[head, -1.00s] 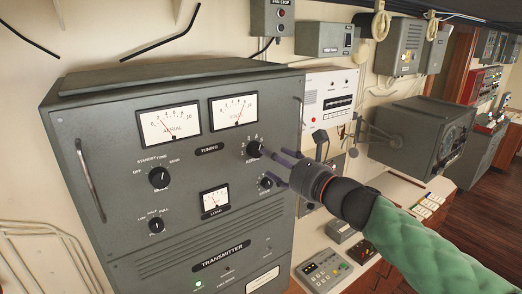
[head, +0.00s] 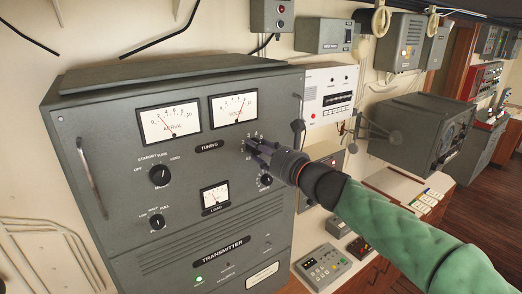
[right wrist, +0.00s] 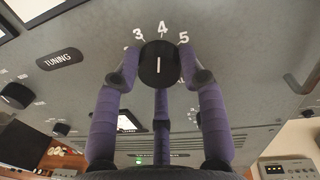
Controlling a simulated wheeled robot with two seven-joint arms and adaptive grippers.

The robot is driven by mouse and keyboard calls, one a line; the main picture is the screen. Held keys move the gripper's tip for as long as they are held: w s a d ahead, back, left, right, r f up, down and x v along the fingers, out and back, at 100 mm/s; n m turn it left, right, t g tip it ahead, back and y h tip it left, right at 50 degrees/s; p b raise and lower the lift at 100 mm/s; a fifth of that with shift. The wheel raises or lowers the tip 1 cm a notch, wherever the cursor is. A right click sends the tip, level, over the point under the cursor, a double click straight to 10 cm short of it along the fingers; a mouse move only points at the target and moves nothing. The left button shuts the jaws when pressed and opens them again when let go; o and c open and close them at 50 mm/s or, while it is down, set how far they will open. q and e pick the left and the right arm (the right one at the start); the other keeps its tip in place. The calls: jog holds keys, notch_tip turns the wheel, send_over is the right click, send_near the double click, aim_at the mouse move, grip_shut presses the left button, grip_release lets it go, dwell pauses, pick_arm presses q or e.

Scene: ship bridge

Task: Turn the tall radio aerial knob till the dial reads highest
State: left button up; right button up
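The tall grey transmitter (head: 150,235) carries the AERIAL dial (head: 169,122), whose needle leans left to the low part of its scale. The black TUNING knob (right wrist: 158,63) shows in the right wrist view with its white line pointing up toward the 4. In the head view the knob is mostly hidden behind my right gripper (head: 253,150). In the right wrist view my right gripper (right wrist: 160,75) has its purple fingers spread around the knob, one to each side and one below. They look open; contact is unclear. My left gripper is not in view.
A second dial (head: 233,110) is right of the AERIAL dial. A small LOAD dial (head: 215,197) and another knob (head: 266,179) sit just below my right gripper. The transmitter's right handle (head: 298,120) stands out beside my arm. More knobs lie to the left.

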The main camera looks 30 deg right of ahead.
jog(key=shift+f, duration=0.1)
jog(key=shift+a+n+g+h+b, duration=0.1)
jog(key=shift+n+g+h+b, duration=0.15)
jog(key=shift+n+b, duration=2.4)
jog(key=shift+a+n+g+h+b, duration=0.2)
jog(key=shift+n+b, duration=0.25)
jog(key=shift+n, duration=4.4)
jog(key=shift+d+h, duration=0.15)
jog(key=shift+h, duration=0.1)
jog(key=o, duration=1.1)
jog(key=shift+o, duration=0.2)
jog(key=shift+r, duration=0.2)
jog(key=s+d, duration=0.1)
jog(key=s, duration=1.1)
jog(key=shift+r, duration=0.45)
